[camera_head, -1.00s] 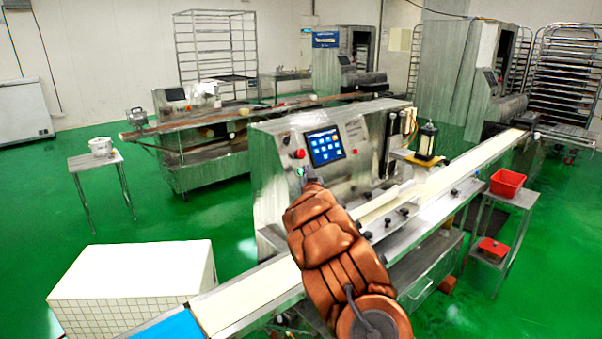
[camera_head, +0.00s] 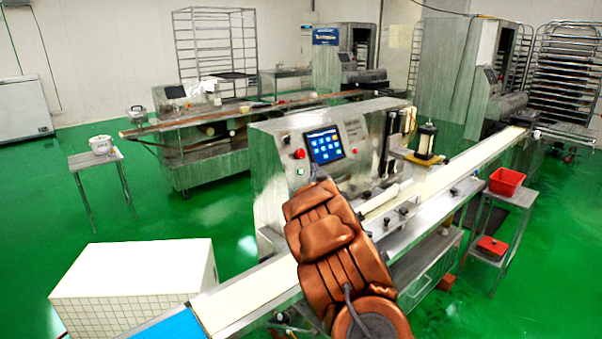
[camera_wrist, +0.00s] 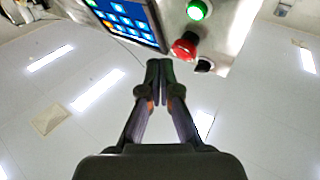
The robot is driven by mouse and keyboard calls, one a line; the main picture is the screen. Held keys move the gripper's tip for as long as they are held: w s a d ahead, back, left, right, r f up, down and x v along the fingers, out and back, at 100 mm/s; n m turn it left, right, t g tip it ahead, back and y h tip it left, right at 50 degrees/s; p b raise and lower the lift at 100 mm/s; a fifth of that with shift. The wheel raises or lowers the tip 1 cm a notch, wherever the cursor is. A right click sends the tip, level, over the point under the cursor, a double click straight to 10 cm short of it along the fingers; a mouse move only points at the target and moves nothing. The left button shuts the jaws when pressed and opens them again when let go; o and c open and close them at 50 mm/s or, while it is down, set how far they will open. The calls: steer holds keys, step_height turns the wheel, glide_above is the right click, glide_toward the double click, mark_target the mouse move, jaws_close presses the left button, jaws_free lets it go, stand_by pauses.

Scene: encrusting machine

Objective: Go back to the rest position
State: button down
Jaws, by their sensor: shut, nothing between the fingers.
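My gripper (camera_wrist: 160,75) is shut and empty in the wrist view, its fingertips together below the machine's panel. In the head view my copper-coloured arm reaches up to the front of the encrusting machine (camera_head: 275,165), and the gripper is mostly hidden behind it. The panel carries a lit touchscreen (camera_head: 325,146), a red button (camera_head: 299,154) and a green button (camera_head: 301,171). In the wrist view the screen (camera_wrist: 128,18), green button (camera_wrist: 199,10) and red button (camera_wrist: 184,46) lie beyond the fingertips, with a visible gap.
A long conveyor belt (camera_head: 255,296) runs in front of the machine, beneath my arm. A white tiled block (camera_head: 135,275) stands at the left. A steel stand with red bins (camera_head: 507,181) is at the right. Green floor is open at the left.

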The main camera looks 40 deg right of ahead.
stand_by(0.5)
steer(key=s+a+f+g+y, duration=0.2)
steer(key=s+a+g, duration=0.2)
steer(key=s+a, duration=0.6)
steer(key=s+a+f+n+g+y, duration=0.1)
steer(key=s+a+f+g+y, duration=0.25)
steer(key=a, duration=1.05)
steer(key=s+a+g+y, duration=0.2)
steer(key=s+a+g, duration=0.2)
steer(key=s+a, duration=0.7)
steer(key=s+a+f+n+g+y, duration=0.1)
steer(key=s+a+n+g, duration=0.1)
steer(key=s+a, duration=0.6)
steer(key=s+a+f+n+g+y, duration=0.1)
steer(key=s+a+n+g+y, duration=0.1)
steer(key=s+a, duration=0.6)
steer(key=s+n+g, duration=0.1)
steer(key=s+g, duration=0.1)
steer(key=s, duration=0.5)
steer(key=shift+a, duration=0.25)
